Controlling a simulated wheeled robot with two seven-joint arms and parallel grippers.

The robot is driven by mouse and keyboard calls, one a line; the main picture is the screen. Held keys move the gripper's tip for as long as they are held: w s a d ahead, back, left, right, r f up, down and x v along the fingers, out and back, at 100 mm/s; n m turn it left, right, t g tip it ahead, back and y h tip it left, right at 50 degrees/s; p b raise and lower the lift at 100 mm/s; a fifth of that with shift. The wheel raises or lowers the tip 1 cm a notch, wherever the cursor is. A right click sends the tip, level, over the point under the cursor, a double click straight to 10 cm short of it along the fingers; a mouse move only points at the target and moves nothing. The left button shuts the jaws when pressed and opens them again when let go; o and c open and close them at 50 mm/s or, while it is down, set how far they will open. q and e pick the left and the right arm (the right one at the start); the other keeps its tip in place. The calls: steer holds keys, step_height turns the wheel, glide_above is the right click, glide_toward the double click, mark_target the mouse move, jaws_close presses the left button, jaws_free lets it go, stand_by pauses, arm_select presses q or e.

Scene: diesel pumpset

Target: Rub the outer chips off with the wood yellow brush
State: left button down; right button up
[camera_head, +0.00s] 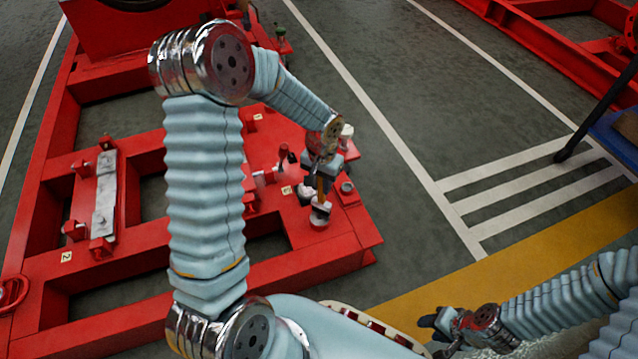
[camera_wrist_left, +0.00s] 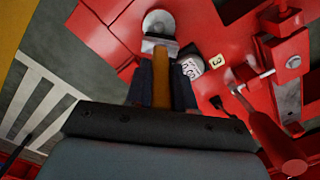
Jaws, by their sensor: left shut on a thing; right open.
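My left gripper (camera_head: 321,180) is shut on the wood-yellow brush (camera_head: 320,187), which hangs head down over the red frame. In the left wrist view the brush handle (camera_wrist_left: 161,84) runs between the two dark fingers, with its pale head at the far end. A round whitish-grey piece (camera_wrist_left: 158,22) lies just beyond the brush head on a red block; I cannot tell if they touch. Separate chips are too small to make out. My right gripper (camera_head: 438,328) is open and empty at the lower right, away from the frame.
The red pumpset base frame (camera_head: 312,260) has openings and upright brackets. A red-handled tool (camera_wrist_left: 262,125) and a white labelled cylinder (camera_wrist_left: 191,66) are close to the left gripper. A grey metal bar (camera_head: 104,196) lies on the frame at left.

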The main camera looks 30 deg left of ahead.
arm_select(q)
steer(key=shift+s+d, duration=0.35)
steer(key=shift+d, duration=0.05)
steer(key=shift+w+a+b, duration=0.3)
steer(key=shift+w+a, duration=0.05)
steer(key=shift+a, duration=0.1)
steer(key=shift+s+a, duration=0.3)
steer(key=shift+s, duration=0.05)
steer(key=shift+s+a, duration=0.4)
steer(key=shift+s, duration=0.05)
stand_by(2.6)
